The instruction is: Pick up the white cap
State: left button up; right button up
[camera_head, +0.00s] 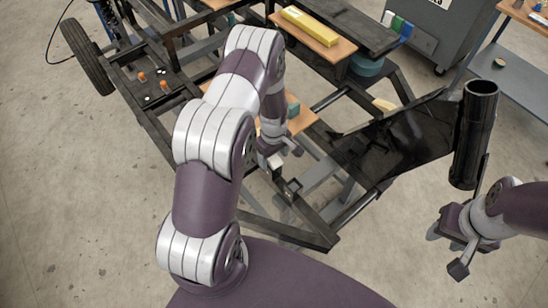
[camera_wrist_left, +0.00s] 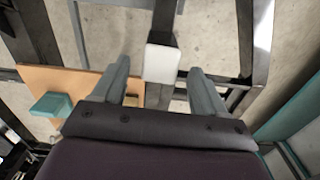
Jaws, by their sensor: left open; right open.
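The white cap (camera_wrist_left: 162,63) is a pale, rounded block on the end of a dark bar in the left wrist view. It lies between and a little beyond the fingertips of my left gripper (camera_wrist_left: 160,75). The jaws are open, with a visible gap on each side of the cap. In the head view my left gripper (camera_head: 279,160) is low over the black frame, and it largely hides the cap there. My right gripper (camera_head: 448,250) is open and empty at the lower right, below a black upright tube.
A black tubular frame (camera_head: 290,238) with open gaps surrounds my left gripper. A wooden board (camera_wrist_left: 62,80) with a teal block (camera_wrist_left: 50,104) lies close to its left in the wrist view. The black tube (camera_head: 474,130) stands near my right gripper. Concrete floor is clear at left.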

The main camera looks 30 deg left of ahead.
pick_arm(q)
jog(key=shift+w+a+f, duration=0.1)
jog(key=shift+a+f, duration=0.1)
jog(key=shift+f, duration=0.55)
jog(key=shift+d, duration=0.2)
jog(key=shift+c, duration=0.6)
jog(key=c, duration=1)
jog(key=shift+c, duration=0.2)
jog(key=shift+r, duration=0.15)
